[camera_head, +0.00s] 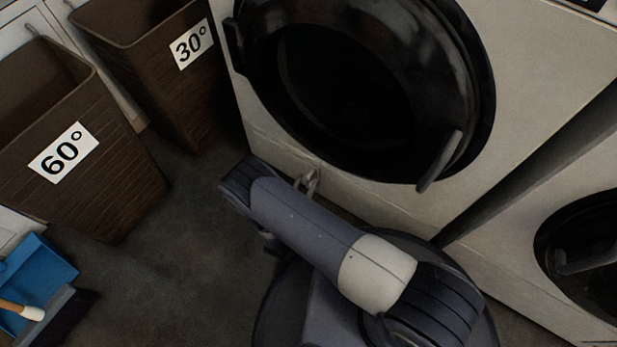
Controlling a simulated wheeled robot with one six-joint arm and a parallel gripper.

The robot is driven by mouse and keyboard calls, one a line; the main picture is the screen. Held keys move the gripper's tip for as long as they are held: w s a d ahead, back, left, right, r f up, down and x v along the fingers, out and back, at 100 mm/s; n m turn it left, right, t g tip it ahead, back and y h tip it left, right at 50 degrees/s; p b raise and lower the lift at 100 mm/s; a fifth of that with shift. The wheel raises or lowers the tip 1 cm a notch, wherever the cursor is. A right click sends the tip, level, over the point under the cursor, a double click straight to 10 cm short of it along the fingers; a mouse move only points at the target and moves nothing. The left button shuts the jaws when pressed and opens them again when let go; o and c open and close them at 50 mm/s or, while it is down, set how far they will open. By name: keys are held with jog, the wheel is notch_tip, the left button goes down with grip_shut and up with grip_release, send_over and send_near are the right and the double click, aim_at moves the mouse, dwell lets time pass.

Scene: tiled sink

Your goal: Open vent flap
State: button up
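The washing machine (540,120) fills the upper right of the head view, with its round dark door closed or nearly so. I cannot make out a clear vent flap outline; the lower front of the machine is partly hidden behind my arm. My arm (300,225) reaches from the bottom centre toward the upper left, close in front of the machine. A small grey two-pronged piece (308,182) shows just past the arm at the machine's lower front. It may be my gripper's fingertips or a fitting on the machine; I cannot tell which.
A brown basket marked 60° (120,185) and one marked 30° (150,75) stand at the left. A blue dustpan (40,270) and a dark brush (68,318) are at lower left. A second machine (530,260) is at right. Dark floor between baskets and arm is clear.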

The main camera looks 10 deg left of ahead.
jog(key=shift+c, duration=0.3)
grip_shut()
dwell(0.3)
